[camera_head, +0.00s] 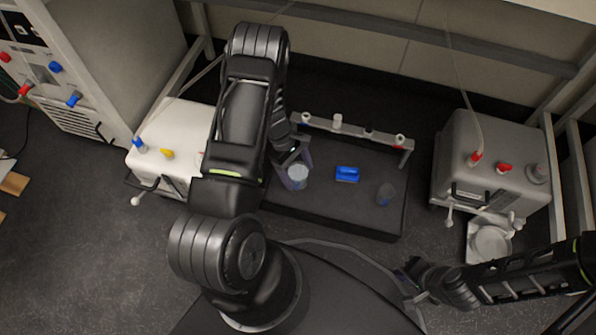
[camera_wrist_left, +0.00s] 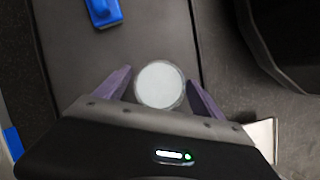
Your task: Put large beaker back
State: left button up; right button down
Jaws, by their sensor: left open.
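A clear beaker (camera_head: 298,178) with a pale round top stands on the dark platform, left of its middle. My left gripper (camera_head: 293,168) is at this beaker. In the left wrist view, its two purple fingers (camera_wrist_left: 158,92) are open, one on each side of the beaker (camera_wrist_left: 160,84). I cannot tell whether either finger touches it. A second, darker clear beaker (camera_head: 386,193) stands on the right part of the platform. My right gripper (camera_head: 412,284) is low at the right, away from both beakers, and its jaws are too small and dark to read.
The dark platform (camera_head: 330,219) has a raised rail (camera_head: 355,131) along its back. A blue block (camera_head: 347,173) lies between the beakers; it also shows in the left wrist view (camera_wrist_left: 103,12). White machines stand left (camera_head: 172,130) and right (camera_head: 497,160). A round dish (camera_head: 491,242) sits by the right machine.

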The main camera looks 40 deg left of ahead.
pick_arm(q)
jog(key=shift+r, duration=0.1)
jog(key=shift+r+p, duration=0.25)
jog(key=shift+p, duration=0.05)
jog(key=p+v, duration=0.4)
jog(key=v, duration=0.7)
jog(key=shift+a+r, duration=0.25)
